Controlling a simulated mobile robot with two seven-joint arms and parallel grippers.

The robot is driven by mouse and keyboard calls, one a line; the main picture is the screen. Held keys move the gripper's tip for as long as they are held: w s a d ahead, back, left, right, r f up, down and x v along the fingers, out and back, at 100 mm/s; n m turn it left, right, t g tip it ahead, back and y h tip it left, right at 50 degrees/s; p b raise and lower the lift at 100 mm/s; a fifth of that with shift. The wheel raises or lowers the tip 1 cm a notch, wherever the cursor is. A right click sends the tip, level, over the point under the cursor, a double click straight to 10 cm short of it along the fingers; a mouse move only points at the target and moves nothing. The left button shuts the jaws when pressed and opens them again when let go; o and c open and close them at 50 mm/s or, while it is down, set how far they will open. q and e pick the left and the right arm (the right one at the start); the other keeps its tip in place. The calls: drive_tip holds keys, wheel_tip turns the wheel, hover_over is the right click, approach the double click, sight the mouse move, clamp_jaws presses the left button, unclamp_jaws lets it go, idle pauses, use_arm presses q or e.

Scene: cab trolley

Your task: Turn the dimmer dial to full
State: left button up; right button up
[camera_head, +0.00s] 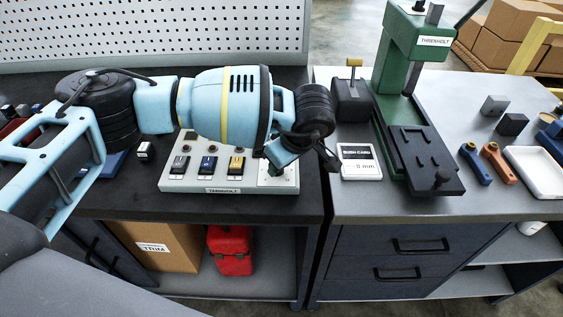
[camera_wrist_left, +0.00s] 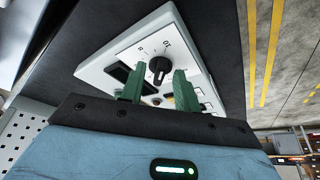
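The control panel (camera_head: 230,186) is a pale box labelled TARNVOLT on the dark bench. The dimmer dial (camera_wrist_left: 160,68) is a round black knob on a white plate at one end of the panel, with a 10 and other small scale marks beside it. A pale line shows on the knob, but its exact setting is hard to read. My left gripper (camera_wrist_left: 157,88) is open, with its green fingers apart and the dial between them in the wrist view; contact cannot be told. In the head view my left arm and gripper (camera_head: 276,158) cover most of the dial. My right gripper is not in view.
Three coloured switches, including a yellow one (camera_head: 236,164), sit left of the dial on the panel. A pegboard (camera_head: 170,30) rises behind.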

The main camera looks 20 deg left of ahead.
use_arm(q)
drive_tip(key=v, duration=0.7)
drive_tip(key=shift+r, duration=0.4)
drive_tip(key=shift+d, duration=0.1)
